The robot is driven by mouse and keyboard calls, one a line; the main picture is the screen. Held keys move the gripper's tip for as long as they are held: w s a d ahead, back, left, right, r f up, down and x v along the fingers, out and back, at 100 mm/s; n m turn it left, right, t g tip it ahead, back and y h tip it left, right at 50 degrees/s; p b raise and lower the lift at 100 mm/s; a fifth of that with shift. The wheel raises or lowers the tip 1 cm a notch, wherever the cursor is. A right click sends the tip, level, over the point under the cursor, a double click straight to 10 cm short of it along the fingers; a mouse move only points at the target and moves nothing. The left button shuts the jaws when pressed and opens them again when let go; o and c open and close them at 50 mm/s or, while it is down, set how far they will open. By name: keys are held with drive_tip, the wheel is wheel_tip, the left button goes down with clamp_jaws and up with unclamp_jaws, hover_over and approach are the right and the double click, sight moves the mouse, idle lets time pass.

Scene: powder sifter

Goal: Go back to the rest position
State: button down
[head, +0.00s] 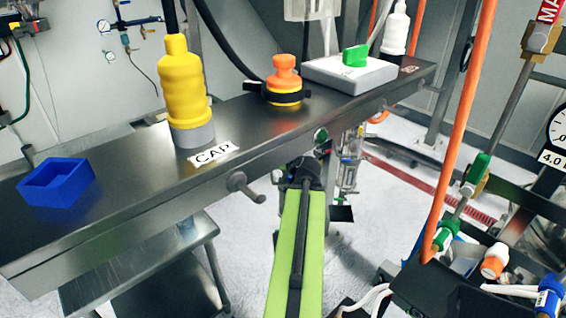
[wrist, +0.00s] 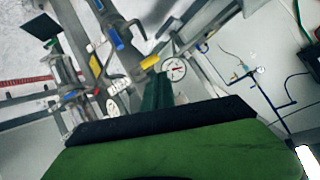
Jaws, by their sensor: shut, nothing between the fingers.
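My arm's green and black link reaches up the middle of the head view. My gripper (head: 306,168) is at its far end, small and dark, in front of the bench's front edge. It is shut and holds nothing I can see. The metal bench (head: 130,215) runs from lower left to upper right, to the left of and beyond my gripper. The wrist view is tilted, with a black and green part of my own arm filling its lower part.
On the bench stand a blue open box (head: 57,182), a yellow bottle (head: 183,85), an orange-topped piece (head: 284,80) in a black clamp and a white box (head: 350,72). A knob (head: 240,183) juts from the bench front. An orange pole (head: 462,125) and piping stand right.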

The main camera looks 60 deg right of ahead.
drive_tip(key=w+a+f+n+t+y+b, duration=0.1)
drive_tip(key=w+a+n+t+y, duration=0.2)
drive_tip(key=w+a, duration=1.35)
drive_tip(key=w+a+f+n+g+y, duration=0.1)
drive_tip(key=w+a+f+n+y, duration=0.15)
drive_tip(key=w+a, duration=0.5)
drive_tip(key=w+a+f+n+g+y, duration=0.1)
drive_tip(key=w+a+n+y, duration=0.3)
drive_tip(key=a, duration=0.6)
drive_tip(key=s+a+f+n+g+b, duration=0.1)
drive_tip(key=a+f+n+g, duration=0.2)
drive_tip(key=a, duration=1.2)
drive_tip(key=s+a+f+n+g+b, duration=0.15)
drive_tip(key=a+f, duration=0.35)
drive_tip(key=a, duration=1)
drive_tip(key=s+d+f+m+g+h, duration=0.1)
drive_tip(key=s+d+f+g+h, duration=0.1)
drive_tip(key=s+g, duration=0.3)
drive_tip(key=s, duration=0.3)
drive_tip(key=shift+s, duration=0.35)
